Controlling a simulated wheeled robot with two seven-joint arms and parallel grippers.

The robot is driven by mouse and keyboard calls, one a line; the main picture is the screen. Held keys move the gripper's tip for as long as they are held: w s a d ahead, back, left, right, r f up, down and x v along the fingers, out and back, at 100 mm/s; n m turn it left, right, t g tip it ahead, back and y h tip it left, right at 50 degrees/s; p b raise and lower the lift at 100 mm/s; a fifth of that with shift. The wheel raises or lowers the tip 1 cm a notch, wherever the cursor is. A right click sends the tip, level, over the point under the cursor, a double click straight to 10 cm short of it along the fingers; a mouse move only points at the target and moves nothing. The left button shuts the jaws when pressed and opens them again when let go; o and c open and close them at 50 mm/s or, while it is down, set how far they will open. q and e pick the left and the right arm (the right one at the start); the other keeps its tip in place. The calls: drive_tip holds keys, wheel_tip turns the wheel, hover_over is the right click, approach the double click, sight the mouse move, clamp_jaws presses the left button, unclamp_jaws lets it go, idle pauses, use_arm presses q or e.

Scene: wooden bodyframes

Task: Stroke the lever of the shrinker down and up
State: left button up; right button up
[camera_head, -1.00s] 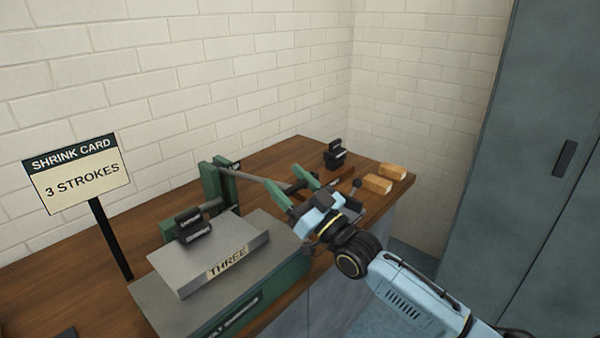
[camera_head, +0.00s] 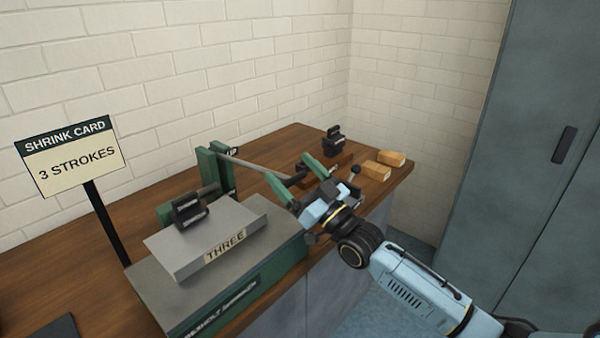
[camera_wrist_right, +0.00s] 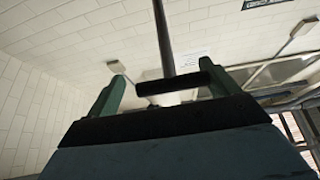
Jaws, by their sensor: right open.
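The shrinker (camera_head: 258,293) has a green base on the bench, with green posts (camera_head: 206,165) at its back. Its lever (camera_head: 250,166) is a grey rod running right from the posts, sloping slightly down in the head view, to a dark grip (camera_head: 296,178). My right gripper (camera_head: 289,168) is open, its green fingers on either side of the grip. In the right wrist view the dark grip (camera_wrist_right: 178,83) lies across between the fingers, its right end overlapping the right finger; contact is unclear. The rod (camera_wrist_right: 164,38) rises beyond it. My left gripper is not in view.
A grey block marked THREE (camera_head: 205,239) lies on the shrinker's base, with a black piece (camera_head: 190,211) above it. A card (camera_head: 72,157) reads 3 STROKES. Two wooden blocks (camera_head: 377,171) and a black device (camera_head: 334,141) stand at the bench's far end. A grey-green cabinet (camera_head: 530,200) is right.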

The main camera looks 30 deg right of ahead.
drive_tip(key=shift+a+f, duration=0.15)
drive_tip(key=shift+f, duration=0.25)
drive_tip(key=shift+s+f, duration=0.1)
drive_tip(key=d+v, duration=0.1)
drive_tip(key=v, duration=1.2)
drive_tip(key=shift+d, duration=0.1)
